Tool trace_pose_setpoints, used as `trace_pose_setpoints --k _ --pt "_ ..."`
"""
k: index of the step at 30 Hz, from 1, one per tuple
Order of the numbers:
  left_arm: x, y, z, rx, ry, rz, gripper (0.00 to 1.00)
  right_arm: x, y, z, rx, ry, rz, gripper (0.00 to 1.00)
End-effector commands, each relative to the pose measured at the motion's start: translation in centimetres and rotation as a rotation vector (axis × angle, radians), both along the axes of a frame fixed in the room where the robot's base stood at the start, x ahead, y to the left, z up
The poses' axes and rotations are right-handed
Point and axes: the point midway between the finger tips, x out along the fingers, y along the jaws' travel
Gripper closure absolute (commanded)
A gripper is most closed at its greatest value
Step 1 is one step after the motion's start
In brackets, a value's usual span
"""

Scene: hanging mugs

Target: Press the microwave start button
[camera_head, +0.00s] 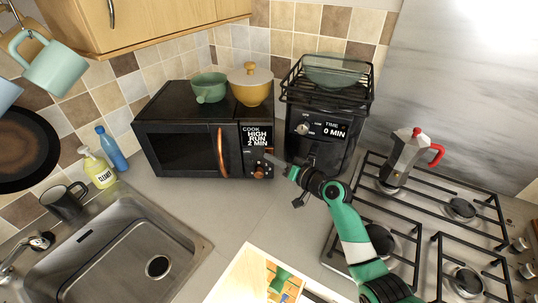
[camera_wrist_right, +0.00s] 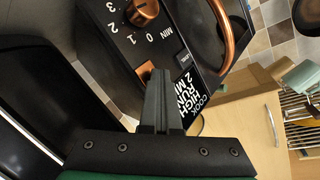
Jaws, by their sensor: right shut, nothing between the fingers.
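The black microwave (camera_head: 180,140) stands on the counter with its copper-handled door shut. Its display (camera_head: 257,136) reads "COOK HIGH RUN 2 MIN". My right gripper (camera_head: 272,159) is shut and empty, with its tips at the control panel's right side. In the right wrist view, the closed fingers (camera_wrist_right: 158,80) reach to a copper square button (camera_wrist_right: 146,70), partly hidden behind them. A copper knob (camera_wrist_right: 145,10) with a minute scale and a small black button (camera_wrist_right: 184,59) are nearby. Whether the tips touch the panel, I cannot tell. My left gripper is not in view.
A green pot (camera_head: 208,88) and a yellow lidded pot (camera_head: 251,85) stand on the microwave. A black appliance with a rack (camera_head: 322,125) is close on the right. The stove holds a moka pot (camera_head: 402,160). A sink (camera_head: 125,250) is front left.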

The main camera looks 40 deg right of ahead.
Motion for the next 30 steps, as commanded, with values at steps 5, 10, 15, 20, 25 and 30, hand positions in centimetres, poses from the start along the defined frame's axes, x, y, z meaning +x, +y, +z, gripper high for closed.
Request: trace_pose_setpoints --k 5,10,15,20,25,30 --pt "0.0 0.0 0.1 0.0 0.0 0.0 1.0 0.0 0.0 0.0 0.0 0.0 -0.001 1.0" --pt "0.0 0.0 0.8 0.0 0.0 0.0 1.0 -0.5 0.4 0.2 0.0 0.001 -0.001 1.0" --pt "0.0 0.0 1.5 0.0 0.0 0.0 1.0 -1.1 1.0 0.2 0.0 0.0 -0.001 1.0" --pt "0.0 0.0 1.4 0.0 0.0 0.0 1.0 -1.2 1.1 0.1 0.0 -0.001 -0.001 1.0" --pt "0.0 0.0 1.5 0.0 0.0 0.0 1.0 -1.2 1.2 0.1 0.0 -0.001 -0.001 1.0" --pt "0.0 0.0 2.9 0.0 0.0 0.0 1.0 -2.2 2.2 0.4 0.001 0.001 0.0 1.0"
